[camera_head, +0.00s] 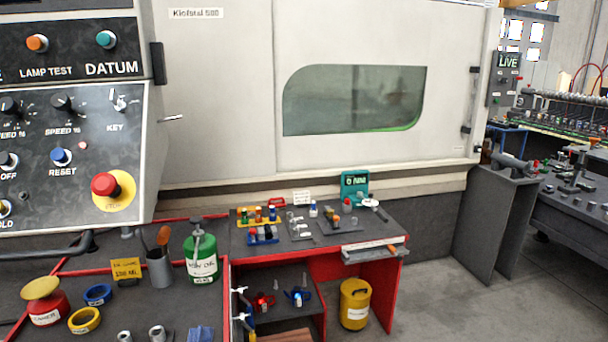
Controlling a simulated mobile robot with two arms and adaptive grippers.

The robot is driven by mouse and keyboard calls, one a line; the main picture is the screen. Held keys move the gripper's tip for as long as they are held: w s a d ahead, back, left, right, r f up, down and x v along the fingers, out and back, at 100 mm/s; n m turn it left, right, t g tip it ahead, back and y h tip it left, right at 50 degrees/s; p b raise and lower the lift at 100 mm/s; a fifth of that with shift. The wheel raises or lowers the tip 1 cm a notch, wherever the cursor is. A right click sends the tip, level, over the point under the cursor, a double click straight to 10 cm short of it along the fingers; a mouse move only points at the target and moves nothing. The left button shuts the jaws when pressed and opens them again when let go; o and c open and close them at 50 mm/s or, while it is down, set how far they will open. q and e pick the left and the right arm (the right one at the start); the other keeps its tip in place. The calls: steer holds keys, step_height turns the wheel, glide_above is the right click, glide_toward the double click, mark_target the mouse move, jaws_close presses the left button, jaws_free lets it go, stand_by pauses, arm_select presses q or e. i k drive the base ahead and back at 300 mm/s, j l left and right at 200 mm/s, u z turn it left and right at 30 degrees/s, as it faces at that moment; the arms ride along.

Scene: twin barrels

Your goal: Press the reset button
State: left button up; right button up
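The reset button (61,156) is a blue round button on the dark sloping control panel at the left of the head view. The word RESET is printed under it. A red mushroom stop button (105,185) on a yellow disc sits to its lower right. A selector knob (8,160) marked OFF is to its left, and a speed knob (62,103) is above it. Nothing covers the reset button. Neither of my grippers shows in this view.
The panel also holds a key switch (118,101) and a DATUM button (105,39). Below is a red-edged bench with a green oil can (201,257) and a metal cup (159,268). A grey handrail (50,250) runs under the panel. Open floor (450,290) lies at right.

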mark_target(58, 155)
steer(key=u, duration=1.35)
